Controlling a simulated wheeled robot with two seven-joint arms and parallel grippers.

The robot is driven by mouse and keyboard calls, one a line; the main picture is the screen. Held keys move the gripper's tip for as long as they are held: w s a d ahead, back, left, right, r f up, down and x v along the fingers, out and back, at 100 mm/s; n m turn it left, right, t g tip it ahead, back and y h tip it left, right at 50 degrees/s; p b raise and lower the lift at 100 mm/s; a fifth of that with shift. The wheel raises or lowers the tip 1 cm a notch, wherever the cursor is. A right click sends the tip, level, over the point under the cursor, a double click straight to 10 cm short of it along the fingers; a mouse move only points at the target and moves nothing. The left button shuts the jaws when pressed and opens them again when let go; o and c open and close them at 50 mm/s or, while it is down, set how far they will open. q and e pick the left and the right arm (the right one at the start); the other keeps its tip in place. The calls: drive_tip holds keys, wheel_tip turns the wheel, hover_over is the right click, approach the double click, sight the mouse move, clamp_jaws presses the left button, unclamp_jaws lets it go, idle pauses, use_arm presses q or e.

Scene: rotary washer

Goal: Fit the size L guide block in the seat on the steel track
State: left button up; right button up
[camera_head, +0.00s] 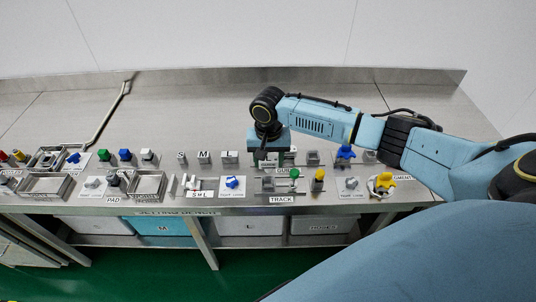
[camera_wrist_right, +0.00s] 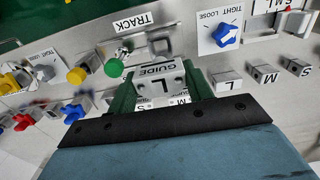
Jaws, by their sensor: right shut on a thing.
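My right gripper (camera_head: 268,160) points down over the bench; its green fingers are shut on a grey guide block (camera_wrist_right: 160,78) marked L. In the right wrist view the block sits between the fingertips (camera_wrist_right: 160,92), with GUIDE lettering at its far side. Just beyond it is the steel track (camera_wrist_right: 160,42), a grey square fixture by the TRACK label (camera_wrist_right: 130,22), with a green knob (camera_wrist_right: 114,68) beside it. In the head view the track (camera_head: 268,184) lies just in front of the gripper. Whether the block touches anything below cannot be told. My left gripper is out of view.
Small blocks behind letters S, M and L (camera_head: 204,157) stand left of the gripper. A blue knob on a TIGHT/LOOSE card (camera_head: 232,183) is left of the track. A yellow knob (camera_head: 318,175) is to its right.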

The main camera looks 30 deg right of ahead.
sight(268, 171)
drive_tip(key=shift+w+f+b, duration=0.1)
drive_tip(key=shift+f+b, duration=0.45)
drive_tip(key=shift+f, duration=0.05)
wheel_tip(268, 171, down, 4)
drive_tip(key=b, duration=0.5)
drive_tip(key=shift+r, duration=0.15)
drive_tip(key=shift+f+p, duration=0.25)
drive_tip(key=shift+p, duration=0.05)
drive_tip(key=shift+f, duration=1)
drive_tip(key=shift+f, duration=0.1)
drive_tip(key=o, duration=1.1)
